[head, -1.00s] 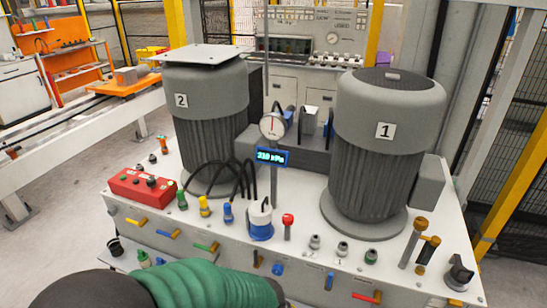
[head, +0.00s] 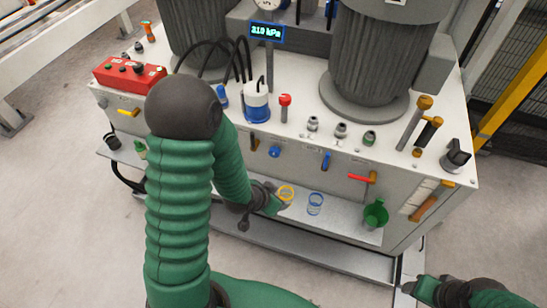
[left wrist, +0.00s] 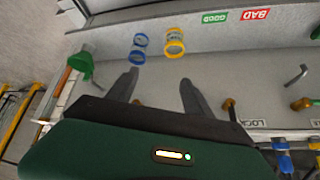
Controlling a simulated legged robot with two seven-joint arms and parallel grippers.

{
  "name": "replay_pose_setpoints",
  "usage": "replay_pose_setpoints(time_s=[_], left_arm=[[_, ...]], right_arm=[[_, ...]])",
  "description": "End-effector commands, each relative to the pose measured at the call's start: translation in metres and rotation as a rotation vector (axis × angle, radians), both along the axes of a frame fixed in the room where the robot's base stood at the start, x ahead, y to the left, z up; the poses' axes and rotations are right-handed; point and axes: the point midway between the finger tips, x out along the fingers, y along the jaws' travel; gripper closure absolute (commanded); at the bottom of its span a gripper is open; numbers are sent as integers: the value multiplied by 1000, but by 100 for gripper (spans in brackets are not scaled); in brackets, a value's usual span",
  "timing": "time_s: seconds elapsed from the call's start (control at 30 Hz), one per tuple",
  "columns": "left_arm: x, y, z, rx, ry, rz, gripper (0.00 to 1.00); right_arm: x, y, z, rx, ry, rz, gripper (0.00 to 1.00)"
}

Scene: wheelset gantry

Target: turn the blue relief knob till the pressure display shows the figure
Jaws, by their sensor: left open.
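A round blue knob (head: 274,152) sits on the front panel of the bench, and I take it for the relief knob. The pressure display (head: 266,32) is lit on a post at the back; it reads 210 or 310 kPa, its first digit being hard to tell. My left gripper (head: 278,200) is below the knob and apart from it, near the lower shelf. In the left wrist view this gripper (left wrist: 159,88) is open and empty. My right gripper (head: 412,288) is at the lower right, away from the panel; its fingers are too small to judge.
A green funnel-like cup (head: 375,213) stands to the right. A blue lever (head: 326,162) and a red-handled lever (head: 361,178) stick out from the panel.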

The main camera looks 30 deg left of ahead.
Motion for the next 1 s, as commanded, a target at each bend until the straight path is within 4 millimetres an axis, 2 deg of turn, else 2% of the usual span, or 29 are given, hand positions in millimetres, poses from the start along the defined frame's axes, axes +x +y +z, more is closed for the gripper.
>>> replay_pose_setpoints(time_s=[0.03, 0.1, 0.2, 0.33, 0.5, 0.67, 0.8, 0.9, 1.0], left_arm=[[2, 2, -45, -42, -68, 2, 41], [10, 1, -69, -105, -222, 11, 41], [16, 6, -81, -197, -476, 100, 41], [10, 33, -70, -263, -780, 300, 41], [-7, 61, -52, -269, -975, 475, 41], [-3, 64, -53, -268, -981, 480, 41], [9, 67, -58, -265, -973, 472, 41], [20, 69, -52, -266, -992, 473, 41], [26, 71, -52, -268, -970, 480, 41]], right_arm=[[0, 0, -28, 0, 0, 0, 41], [0, 0, -47, 0, 0, 0, 41], [0, 0, -72, 0, -1, 0, 41], [0, 0, -94, 0, -1, 0, 41], [0, 0, -102, 0, -1, 0, 41], [0, 0, -108, 0, -1, 0, 41], [0, 0, -122, 0, -1, 0, 41], [0, 1, -132, 0, -1, 0, 41], [0, 1, -122, 0, -1, 0, 41]])
